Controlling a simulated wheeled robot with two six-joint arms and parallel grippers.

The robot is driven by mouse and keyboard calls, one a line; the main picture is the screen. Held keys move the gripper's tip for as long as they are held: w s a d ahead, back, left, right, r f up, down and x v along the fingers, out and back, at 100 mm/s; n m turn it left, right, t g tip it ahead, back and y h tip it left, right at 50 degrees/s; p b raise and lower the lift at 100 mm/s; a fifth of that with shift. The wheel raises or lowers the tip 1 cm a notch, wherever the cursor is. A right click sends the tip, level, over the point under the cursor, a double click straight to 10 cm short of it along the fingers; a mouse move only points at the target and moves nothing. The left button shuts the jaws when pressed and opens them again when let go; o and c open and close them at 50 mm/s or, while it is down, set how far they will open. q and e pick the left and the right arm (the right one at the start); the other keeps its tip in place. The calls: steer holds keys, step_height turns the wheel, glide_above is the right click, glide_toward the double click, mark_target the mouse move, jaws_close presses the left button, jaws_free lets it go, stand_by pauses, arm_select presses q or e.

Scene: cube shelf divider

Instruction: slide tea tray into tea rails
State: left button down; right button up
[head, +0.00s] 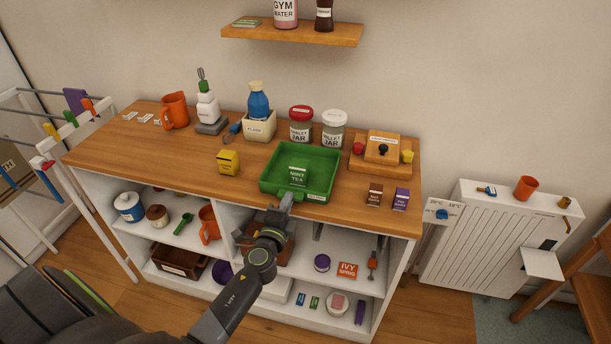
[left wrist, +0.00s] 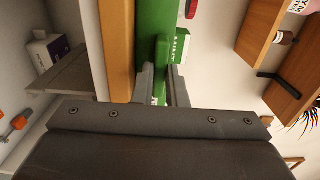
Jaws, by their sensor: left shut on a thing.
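The green tea tray (head: 267,187) rests on the wooden counter near its front edge, with a green mint tea box (head: 298,176) standing in it. My left gripper (head: 284,203) is at the tray's front side, its fingers shut on a green part of the tray. In the left wrist view, the gripper (left wrist: 162,88) holds this green part of the tray (left wrist: 162,58) between its fingertips. A dark, rail-like strip (head: 318,231) shows under the counter in the right bay; I cannot tell its full shape. My right gripper is not in view.
Two small boxes, brown (head: 374,195) and purple (head: 400,199), stand right of the tray. A yellow box (head: 228,162) stands left. Jars (head: 334,131) and a wooden stand (head: 382,150) are behind. The lower shelves hold an IVY carton (head: 347,270) and a purple tub (head: 321,263).

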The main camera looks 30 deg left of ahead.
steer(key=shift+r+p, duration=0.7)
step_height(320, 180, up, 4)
steer(key=p, duration=0.4)
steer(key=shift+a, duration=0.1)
stand_by(0.5)
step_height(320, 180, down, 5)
steer(key=b, duration=0.5)
